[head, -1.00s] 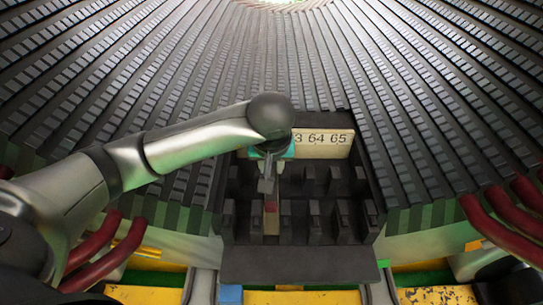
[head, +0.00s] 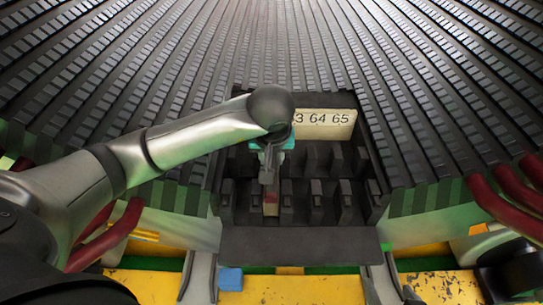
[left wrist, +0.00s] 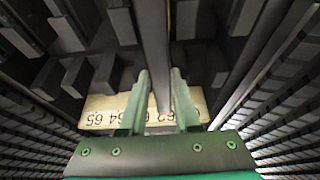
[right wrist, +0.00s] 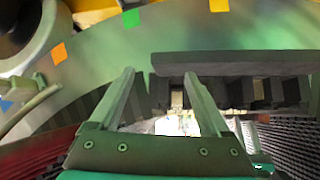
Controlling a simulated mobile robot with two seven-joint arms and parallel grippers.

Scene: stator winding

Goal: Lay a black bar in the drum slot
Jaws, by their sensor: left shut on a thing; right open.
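The drum (head: 130,75) fills the upper part of the head view, its ribbed dark surface cut by many long slots. My left gripper (head: 268,180) is over a dark recessed frame with rows of blocks, at the drum's near edge. In the left wrist view its fingers (left wrist: 160,95) are shut on a long black bar (left wrist: 155,45). Most of the bar is hidden in the head view, so I cannot tell whether it sits in a slot. My right gripper (right wrist: 162,95) is open and empty in the right wrist view, facing the dark frame's edge.
A cream plate (head: 325,122) with numbers including 64 and 65 stands at the back of the frame. Dark red tubes (head: 105,240) flank the frame. A yellow ledge (head: 300,290) runs along the front.

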